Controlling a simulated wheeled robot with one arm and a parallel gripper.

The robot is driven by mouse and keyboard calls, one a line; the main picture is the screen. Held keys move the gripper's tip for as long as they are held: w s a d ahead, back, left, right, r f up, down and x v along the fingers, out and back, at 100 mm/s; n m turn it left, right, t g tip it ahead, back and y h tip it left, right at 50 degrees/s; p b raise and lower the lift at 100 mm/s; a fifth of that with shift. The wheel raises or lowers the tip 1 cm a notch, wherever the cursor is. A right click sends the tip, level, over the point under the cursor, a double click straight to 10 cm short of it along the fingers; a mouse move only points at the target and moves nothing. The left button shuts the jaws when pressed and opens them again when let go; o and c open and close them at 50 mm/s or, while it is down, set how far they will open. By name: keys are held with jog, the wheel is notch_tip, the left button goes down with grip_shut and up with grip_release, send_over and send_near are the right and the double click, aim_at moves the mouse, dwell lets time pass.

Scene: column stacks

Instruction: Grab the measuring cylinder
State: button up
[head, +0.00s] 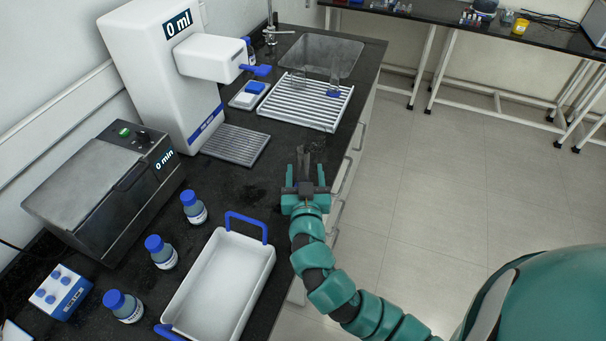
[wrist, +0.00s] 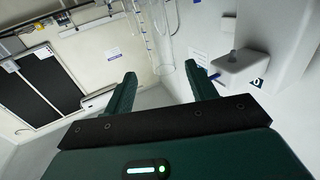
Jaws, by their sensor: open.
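A tall clear glass vessel with a blue base, which looks like the measuring cylinder (head: 334,80), stands on the white slatted rack (head: 290,117) at the back of the counter. Another clear glass piece (head: 301,77) stands to its left on the same rack. My gripper (head: 303,153) is above the counter, in front of the rack and apart from it. In the wrist view my gripper (wrist: 160,72) is open, with nothing between its fingers. Clear glassware (wrist: 148,30) shows beyond the fingertips; which piece is the cylinder is hard to tell there.
A sink (head: 320,52) lies behind the rack. A white dispenser (head: 165,70) with a metal grate (head: 236,146) and a small scale (head: 249,95) stand left. A white tray (head: 222,285) with blue handles and blue-capped bottles (head: 193,207) are nearer. Floor is clear right of the counter.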

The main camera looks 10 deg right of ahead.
aim_at(303, 158)
jog(key=shift+x, duration=0.75)
jog(key=p+x, duration=0.1)
jog(key=x, duration=0.1)
jog(key=p+x, duration=0.1)
jog(key=p, duration=0.1)
jog(key=shift+w+a+r, duration=0.1)
jog(key=shift+w+r, duration=0.15)
jog(key=shift+w, duration=0.15)
jog(key=shift+w+f+p, duration=0.25)
jog(key=shift+w+p, duration=0.25)
jog(key=shift+w, duration=0.2)
jog(key=shift+c, duration=0.3)
grip_shut()
